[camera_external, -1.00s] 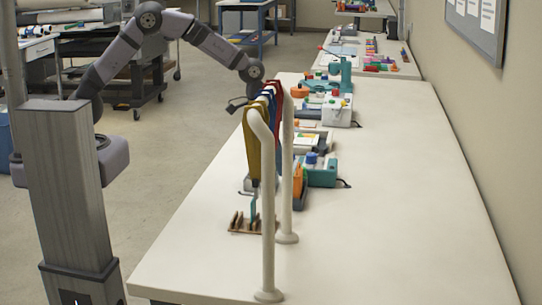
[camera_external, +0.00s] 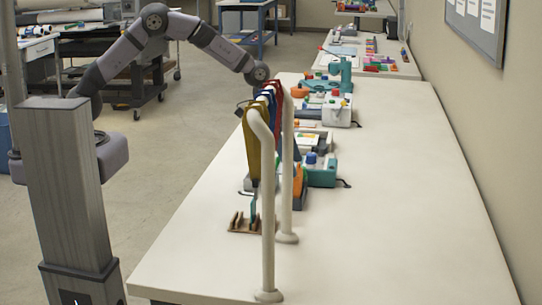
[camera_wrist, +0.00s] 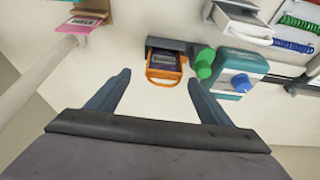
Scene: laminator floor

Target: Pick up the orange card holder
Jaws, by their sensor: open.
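The orange card holder (camera_wrist: 164,62) shows in the wrist view as an orange frame around a dark purple card, against a grey block. In the external view an orange piece (camera_external: 299,186) shows behind the white post; I cannot tell for sure that it is the holder. My gripper (camera_wrist: 160,77) is open and empty, its two fingers spread on either side of the holder's lower edge in the picture, apart from it. In the external view my gripper is mostly hidden behind the hanging straps.
Yellow (camera_external: 253,150), blue and red straps hang on a white rail (camera_external: 267,215) near my gripper. A teal-and-white device (camera_wrist: 238,75) and a green knob (camera_wrist: 204,63) sit right of the holder. A pink-edged card (camera_wrist: 80,24) is at left. The right bench side (camera_external: 400,210) is clear.

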